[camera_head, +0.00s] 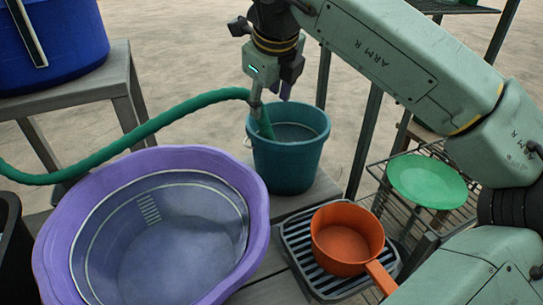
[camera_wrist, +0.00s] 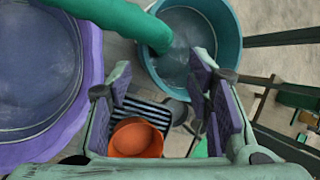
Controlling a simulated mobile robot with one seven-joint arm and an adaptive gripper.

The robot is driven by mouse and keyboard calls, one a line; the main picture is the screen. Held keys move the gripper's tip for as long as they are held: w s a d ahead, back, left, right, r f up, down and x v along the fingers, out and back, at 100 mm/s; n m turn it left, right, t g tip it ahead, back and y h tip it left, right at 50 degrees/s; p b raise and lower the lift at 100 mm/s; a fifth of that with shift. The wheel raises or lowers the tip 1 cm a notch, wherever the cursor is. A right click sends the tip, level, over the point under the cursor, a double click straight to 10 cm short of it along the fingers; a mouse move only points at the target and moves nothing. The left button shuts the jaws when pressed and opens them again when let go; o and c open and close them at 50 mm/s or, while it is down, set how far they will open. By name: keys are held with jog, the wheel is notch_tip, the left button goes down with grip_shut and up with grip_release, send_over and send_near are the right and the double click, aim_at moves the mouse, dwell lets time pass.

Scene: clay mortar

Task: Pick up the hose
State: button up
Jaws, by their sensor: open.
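The green hose (camera_head: 150,127) comes in from the left edge in the head view, arches over the purple basin and bends down into the teal bucket (camera_head: 290,160). My gripper (camera_head: 271,97) is above the bucket, pointing down, close to the bend of the hose. In the wrist view, the hose (camera_wrist: 125,17) crosses the top left, and its lower part reaches over the bucket (camera_wrist: 222,28). My gripper (camera_wrist: 163,92) is open, with its purple-padded fingers apart. The hose lies above the fingertips in that picture, not between the pads. The hose's end is hidden inside the bucket.
The purple basin (camera_head: 255,215) with a grey-blue tub fills the lower left. An orange pot (camera_head: 345,240) sits on a dark slatted tray (camera_head: 300,240) in front of the bucket. A green plate (camera_head: 427,181) is on the wire rack at right. A blue container (camera_head: 70,50) stands upper left.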

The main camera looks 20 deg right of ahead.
aim_at(265, 116)
jog(key=b+x, duration=0.3)
jog(key=x, duration=0.6)
jog(key=shift+w+a+f, duration=0.1)
jog(key=shift+w+f, duration=0.1)
jog(key=shift+w, duration=0.1)
jog(key=shift+r, duration=0.1)
jog(key=shift+c, duration=0.4)
grip_shut()
